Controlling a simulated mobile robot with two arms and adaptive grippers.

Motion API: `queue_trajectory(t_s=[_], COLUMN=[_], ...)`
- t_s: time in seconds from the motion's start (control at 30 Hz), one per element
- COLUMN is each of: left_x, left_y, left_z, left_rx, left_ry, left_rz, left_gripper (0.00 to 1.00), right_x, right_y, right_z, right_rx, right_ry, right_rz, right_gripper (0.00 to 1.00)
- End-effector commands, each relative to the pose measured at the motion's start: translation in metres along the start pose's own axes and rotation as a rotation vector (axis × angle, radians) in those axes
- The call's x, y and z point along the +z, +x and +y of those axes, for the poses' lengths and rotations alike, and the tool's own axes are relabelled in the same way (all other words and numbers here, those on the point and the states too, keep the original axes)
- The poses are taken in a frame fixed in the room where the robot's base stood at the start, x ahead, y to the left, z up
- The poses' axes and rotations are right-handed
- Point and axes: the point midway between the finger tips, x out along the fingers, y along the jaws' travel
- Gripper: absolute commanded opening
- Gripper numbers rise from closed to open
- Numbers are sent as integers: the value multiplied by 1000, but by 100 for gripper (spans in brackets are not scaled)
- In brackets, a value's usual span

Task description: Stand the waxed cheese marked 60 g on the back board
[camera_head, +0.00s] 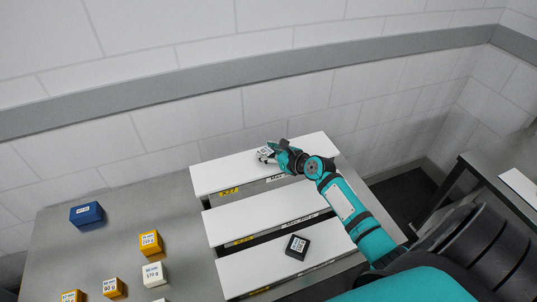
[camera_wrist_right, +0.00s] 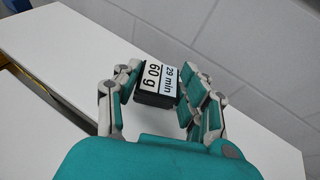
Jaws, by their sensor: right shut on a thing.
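The waxed cheese marked 60 g (camera_wrist_right: 155,96) is a small dark block with a white label reading "29 min" and "60 g". My right gripper (camera_wrist_right: 158,90) is shut on it, with fingers on both sides. In the head view my right gripper (camera_head: 267,153) is over the back board (camera_head: 212,178), a long white board nearest the wall. The fingers mostly hide the cheese there. The white board (camera_wrist_right: 75,55) shows beneath it in the wrist view. I cannot tell whether the cheese touches the board. My left gripper is not in view.
Another black block (camera_head: 297,246) lies on the front white board (camera_head: 240,284). The middle board (camera_head: 225,229) looks bare. At left on the grey table (camera_head: 110,240) are a blue block (camera_head: 87,213), several orange blocks and a white block (camera_head: 154,275). The back board's left part is clear.

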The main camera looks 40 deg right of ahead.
Motion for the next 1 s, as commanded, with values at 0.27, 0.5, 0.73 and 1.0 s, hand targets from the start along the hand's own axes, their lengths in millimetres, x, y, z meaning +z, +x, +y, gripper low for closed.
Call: queue_trajectory(t_s=[0.27, 0.5, 0.73, 1.0], left_x=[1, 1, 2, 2], left_y=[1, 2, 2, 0], left_z=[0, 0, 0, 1], left_rx=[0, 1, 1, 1], left_ry=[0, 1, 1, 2], left_rz=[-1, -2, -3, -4], left_gripper=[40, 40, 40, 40], right_x=[-5, -8, -8, -5], right_y=[2, 3, 3, -3], right_z=[0, 0, 0, 0], right_rx=[-1, -1, -1, -1], right_ry=[-1, 0, -1, -1], right_rz=[-1, -1, -1, 0], right_gripper=[9, 49, 65, 65])
